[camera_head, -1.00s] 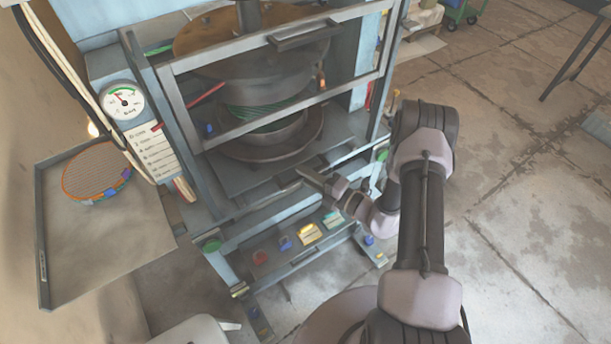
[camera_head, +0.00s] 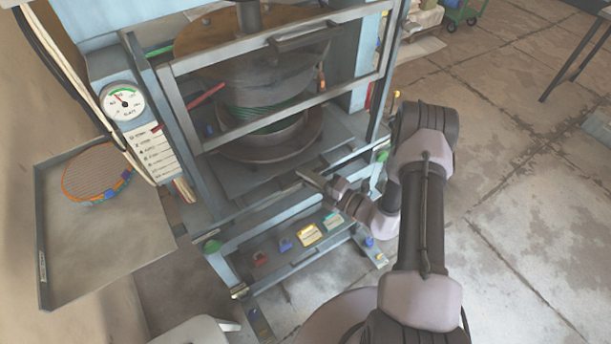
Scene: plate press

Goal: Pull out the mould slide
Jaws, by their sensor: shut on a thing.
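The mould slide (camera_head: 232,180) is a flat grey plate low in the blue press, reaching out under the guard frame (camera_head: 182,110). A round dark dish, the lower mould (camera_head: 250,155), sits on it. My gripper (camera_head: 308,178) is at the slide's front edge, right of its middle, and is shut, apparently on the slide's front bar or handle. The fingers hide the exact grip.
A gauge (camera_head: 124,102) is on the press's left post. A lower shelf with coloured blocks (camera_head: 308,236) lies below the slide. Open floor (camera_head: 530,230) is at the right.

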